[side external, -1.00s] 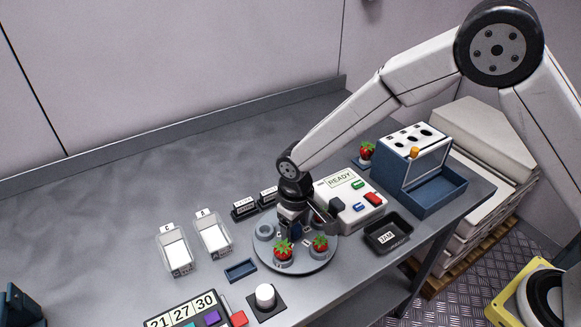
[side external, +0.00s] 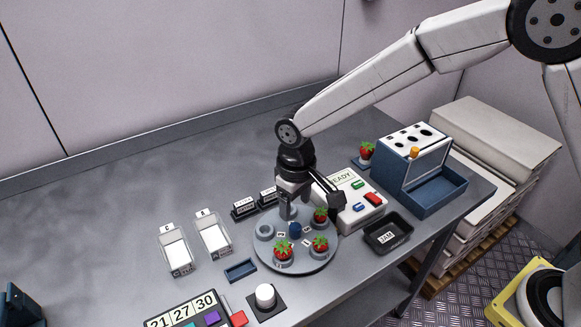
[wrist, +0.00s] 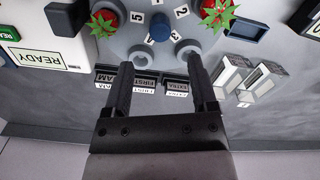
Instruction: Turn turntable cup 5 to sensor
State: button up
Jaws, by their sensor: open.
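The grey round turntable (side external: 303,262) stands on the bench with a blue centre knob (side external: 295,229) and numbered cups around it. Three cups hold red strawberries: front left (side external: 283,252), front right (side external: 320,246) and back right (side external: 320,216). A cup at the left (side external: 264,232) is empty. My gripper (wrist: 161,62) is open and empty, above the back of the turntable, apart from the knob (wrist: 160,27). It hides part of the turntable's back edge.
A white box with a READY screen (side external: 343,180) stands close behind right of the turntable. A black JAM tray (side external: 398,246) is at the right. Small labelled black blocks (side external: 244,207) and clear trays (side external: 177,262) are left. A white button (side external: 265,296) stands in front.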

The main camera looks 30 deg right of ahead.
aim_at(296, 226)
notch_tip(296, 226, up, 11)
dwell(1.8)
